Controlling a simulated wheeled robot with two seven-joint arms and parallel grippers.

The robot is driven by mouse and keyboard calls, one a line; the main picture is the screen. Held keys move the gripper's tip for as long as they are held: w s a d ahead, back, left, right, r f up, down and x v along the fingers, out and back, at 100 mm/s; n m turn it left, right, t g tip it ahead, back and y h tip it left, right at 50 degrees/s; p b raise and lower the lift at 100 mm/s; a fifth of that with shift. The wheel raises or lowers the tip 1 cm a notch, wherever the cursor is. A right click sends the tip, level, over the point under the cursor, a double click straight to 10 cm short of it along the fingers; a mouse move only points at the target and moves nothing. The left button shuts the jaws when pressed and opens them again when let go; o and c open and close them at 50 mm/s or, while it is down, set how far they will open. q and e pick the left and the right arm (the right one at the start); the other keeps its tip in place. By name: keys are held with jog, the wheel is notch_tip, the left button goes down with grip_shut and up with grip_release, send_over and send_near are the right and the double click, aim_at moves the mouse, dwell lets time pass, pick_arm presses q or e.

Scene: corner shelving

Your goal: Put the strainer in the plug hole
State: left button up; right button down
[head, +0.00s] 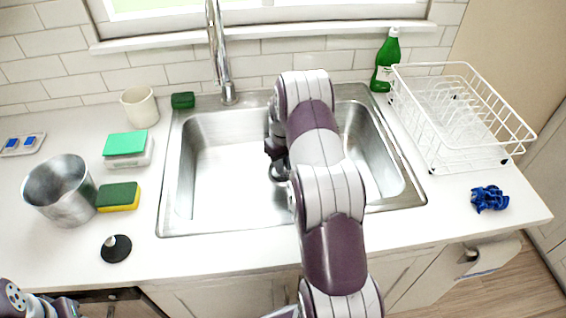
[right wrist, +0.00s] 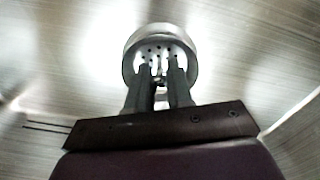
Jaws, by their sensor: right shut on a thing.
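The strainer (right wrist: 160,48) is a round metal piece with small holes and a raised rim, seen in the right wrist view just past my fingertips. My right gripper (right wrist: 161,80) is shut on the strainer's middle. In the head view my right arm reaches down into the steel sink (head: 225,185) and its gripper (head: 275,150) is mostly hidden behind the arm. A dark curved edge shows beside it, perhaps the plug hole; I cannot tell whether the strainer is seated there or above it. Only part of my left arm shows at the lower left; its fingertips are out of frame.
A metal pot (head: 62,190), a sponge (head: 118,196), a black stopper (head: 116,248), a green-topped box (head: 127,148) and a cup (head: 140,106) stand left of the sink. The faucet (head: 218,55) rises behind. A dish rack (head: 455,115), green bottle (head: 386,62) and blue cloth (head: 489,198) are right.

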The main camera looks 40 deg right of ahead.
jog(key=shift+w, duration=0.15)
jog(key=shift+f, duration=0.1)
jog(key=shift+f, duration=0.1)
jog(key=c, duration=1)
grip_release()
notch_tip(320, 180, up, 10)
jog(key=shift+f+b, duration=0.2)
jog(key=shift+b, duration=0.15)
notch_tip(320, 180, up, 3)
jog(key=shift+f+p, duration=0.1)
jog(key=shift+p, duration=0.7)
